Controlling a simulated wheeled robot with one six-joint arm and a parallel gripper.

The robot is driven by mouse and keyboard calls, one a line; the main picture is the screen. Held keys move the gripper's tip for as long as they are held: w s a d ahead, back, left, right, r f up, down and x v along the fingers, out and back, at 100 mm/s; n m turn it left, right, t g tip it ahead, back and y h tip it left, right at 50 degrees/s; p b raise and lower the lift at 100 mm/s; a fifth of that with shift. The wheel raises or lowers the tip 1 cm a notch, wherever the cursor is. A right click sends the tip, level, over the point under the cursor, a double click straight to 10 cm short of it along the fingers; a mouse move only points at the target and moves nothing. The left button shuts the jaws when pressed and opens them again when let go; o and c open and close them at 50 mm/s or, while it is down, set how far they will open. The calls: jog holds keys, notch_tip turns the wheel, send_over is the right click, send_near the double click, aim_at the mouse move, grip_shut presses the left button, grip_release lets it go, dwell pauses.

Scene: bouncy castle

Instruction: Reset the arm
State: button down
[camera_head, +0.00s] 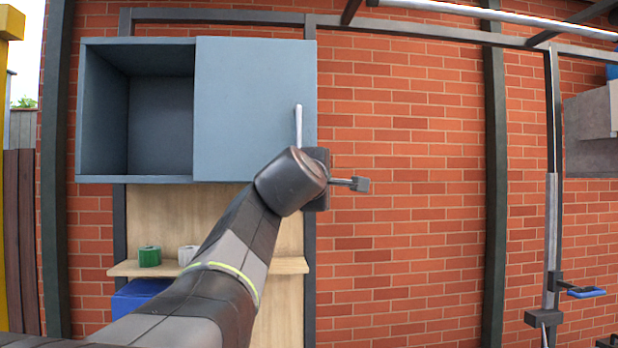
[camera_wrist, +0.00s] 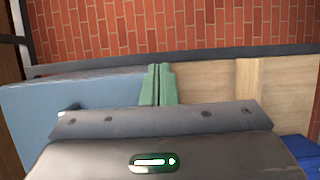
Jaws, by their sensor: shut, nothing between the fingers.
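My arm rises from the lower left of the head view and crosses in front of the wooden panel. My gripper (camera_head: 362,184) points right, by the lower right corner of the blue wall cabinet (camera_head: 240,90) in the picture. Its fingers are together and hold nothing. In the wrist view the shut gripper (camera_wrist: 158,84) shows as two green-tinted fingers side by side. The cabinet's blue surface (camera_wrist: 50,105) lies to their left there. I cannot tell whether the fingers touch it.
The cabinet's left compartment (camera_head: 160,125) is open and looks empty. A pale handle (camera_head: 298,125) is on its right panel. Below, a wooden shelf (camera_head: 290,265) bears a green roll (camera_head: 150,256) and a whitish roll (camera_head: 187,254). Brick wall (camera_head: 410,220) lies right, with dark posts (camera_head: 495,200).

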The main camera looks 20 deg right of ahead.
jog(key=s+d+p, duration=0.1)
jog(key=s+d, duration=0.2)
jog(key=s, duration=0.2)
jog(key=shift+s+r, duration=0.15)
jog(key=shift+s, duration=0.05)
jog(key=shift+a, duration=0.1)
